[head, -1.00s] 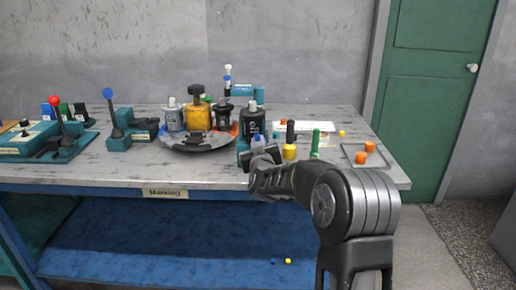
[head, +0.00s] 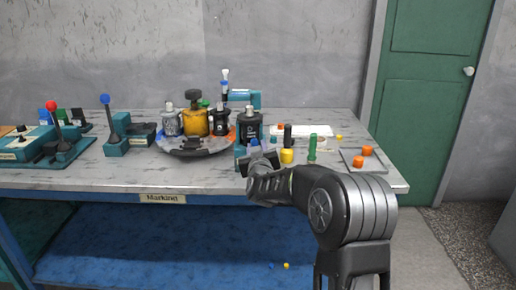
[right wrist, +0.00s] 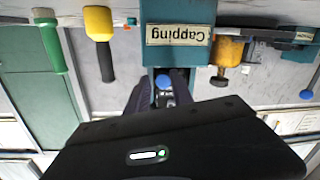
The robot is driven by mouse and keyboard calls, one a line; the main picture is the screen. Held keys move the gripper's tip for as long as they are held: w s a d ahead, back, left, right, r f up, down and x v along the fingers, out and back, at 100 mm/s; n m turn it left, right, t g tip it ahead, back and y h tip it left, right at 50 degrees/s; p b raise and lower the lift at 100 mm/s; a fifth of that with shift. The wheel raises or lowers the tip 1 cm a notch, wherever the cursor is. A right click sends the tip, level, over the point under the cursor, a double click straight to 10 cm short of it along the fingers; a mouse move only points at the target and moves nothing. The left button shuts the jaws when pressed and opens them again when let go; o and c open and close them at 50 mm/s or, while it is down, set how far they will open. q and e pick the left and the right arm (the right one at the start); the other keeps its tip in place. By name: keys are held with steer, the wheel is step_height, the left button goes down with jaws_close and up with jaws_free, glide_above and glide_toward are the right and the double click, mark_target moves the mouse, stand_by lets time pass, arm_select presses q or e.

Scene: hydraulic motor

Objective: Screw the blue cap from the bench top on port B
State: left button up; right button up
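A small blue cap (head: 253,143) shows just beyond my right gripper (head: 262,160) at the front of the bench, beside a teal block. In the right wrist view, the picture is upside down and the blue cap (right wrist: 163,81) shows between the two dark fingers of the right gripper (right wrist: 160,92), in front of a teal block labelled "Capping" (right wrist: 178,35). The fingers look apart; contact with the cap cannot be made out. Port B cannot be identified in either view. My left gripper is not in view.
Black, yellow and green-handled tools (head: 312,148) stand right of the gripper. A tray (head: 352,160) with orange caps lies at the right edge. A round dark turntable (head: 195,148) holds several bottle-like units. Lever stations (head: 112,135) stand left. The front middle-left bench is clear.

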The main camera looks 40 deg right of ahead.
steer(key=shift+w+a+f, duration=0.1)
steer(key=shift+w+a, duration=0.05)
steer(key=shift+w, duration=0.1)
